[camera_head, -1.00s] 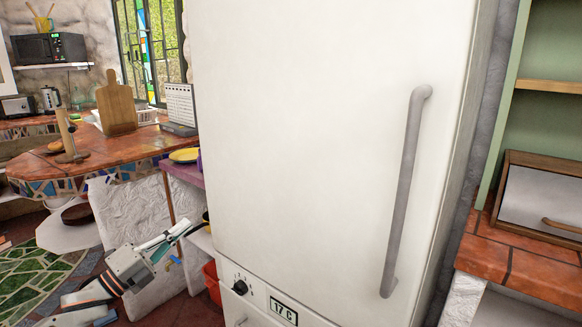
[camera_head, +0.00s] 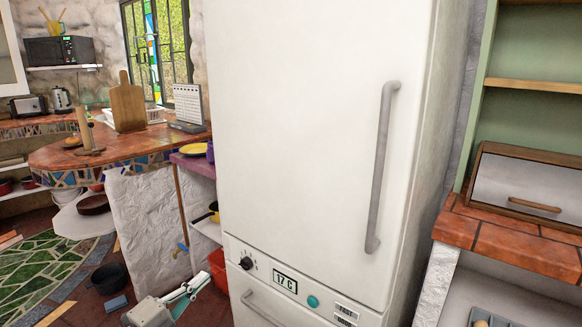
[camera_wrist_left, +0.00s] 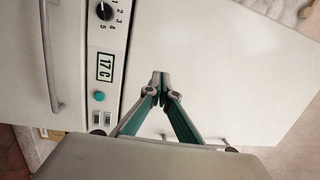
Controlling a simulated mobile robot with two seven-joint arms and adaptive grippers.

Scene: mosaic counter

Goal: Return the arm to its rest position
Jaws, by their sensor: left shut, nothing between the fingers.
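My left gripper (camera_head: 188,291) shows low in the head view, left of the fridge's lower front and apart from its handles. It is shut with nothing between its fingers. In the left wrist view its teal-lined fingertips (camera_wrist_left: 160,88) meet in front of the white fridge door. The tall white fridge (camera_head: 300,120) is closed and has a long grey handle (camera_head: 380,165) on its upper door. My right gripper is not in view.
The fridge's display (camera_head: 285,283) reads 17 C, between a dark knob (camera_head: 246,263) and a teal button (camera_head: 313,301). A tiled counter (camera_head: 110,152) is at left with a cutting board (camera_head: 127,102). A dark pot (camera_head: 110,279) stands on the floor near my left gripper.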

